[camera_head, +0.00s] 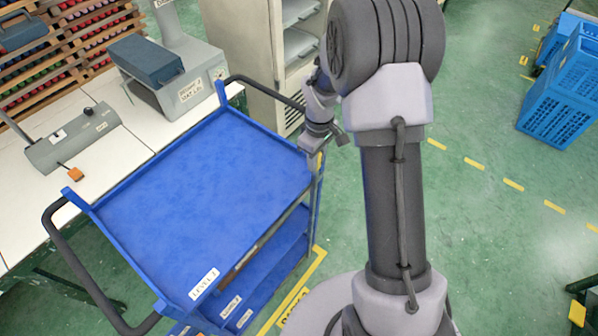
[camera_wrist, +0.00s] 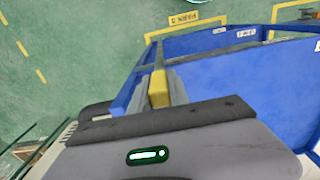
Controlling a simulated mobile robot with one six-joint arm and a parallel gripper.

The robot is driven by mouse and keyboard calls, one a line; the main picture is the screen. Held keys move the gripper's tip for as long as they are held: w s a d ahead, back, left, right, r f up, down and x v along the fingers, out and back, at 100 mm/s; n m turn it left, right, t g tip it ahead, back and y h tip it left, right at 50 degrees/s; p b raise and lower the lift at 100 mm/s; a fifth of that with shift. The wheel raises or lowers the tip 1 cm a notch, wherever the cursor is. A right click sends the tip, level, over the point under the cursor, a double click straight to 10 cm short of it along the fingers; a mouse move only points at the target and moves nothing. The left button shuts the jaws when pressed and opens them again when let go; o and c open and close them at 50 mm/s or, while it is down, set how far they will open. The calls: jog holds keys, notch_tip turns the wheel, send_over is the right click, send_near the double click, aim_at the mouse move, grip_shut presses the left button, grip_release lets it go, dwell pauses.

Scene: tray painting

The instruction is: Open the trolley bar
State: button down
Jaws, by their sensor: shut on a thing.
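The blue trolley (camera_head: 200,180) stands in the left half of the head view, its top shelf empty. My gripper (camera_head: 328,142) is at the trolley's far right corner, beside the end of the black handle. In the wrist view, my gripper (camera_wrist: 159,90) is shut on the yellow end (camera_wrist: 158,86) of the trolley bar. The thin grey bar (camera_wrist: 160,55) runs away from the fingers along the trolley's open side. In the head view my wrist hides most of that corner, and only a little yellow shows below it. How far the bar is swung I cannot tell.
A white workbench (camera_head: 140,120) with grey devices stands along the trolley's left side. A tall cabinet (camera_head: 255,50) is behind it. Blue crates (camera_head: 565,90) stand at the right. Green floor (camera_head: 480,220) is free right of my arm.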

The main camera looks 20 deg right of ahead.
jog(key=shift+w+d+r+p, duration=0.1)
jog(key=shift+w+d+p, duration=0.1)
jog(key=shift+w+d, duration=0.4)
jog(key=shift+w+d+p, duration=0.15)
jog(key=shift+w+d, duration=0.25)
jog(key=shift+d, duration=0.4)
jog(key=c, duration=1.5)
grip_release()
jog(key=shift+c, duration=0.2)
jog(key=o, duration=0.3)
jog(key=shift+w+d, duration=0.1)
jog(key=shift+d, duration=0.05)
notch_tip(320, 180, up, 17)
jog(key=p, duration=0.4)
jog(key=shift+r, duration=0.15)
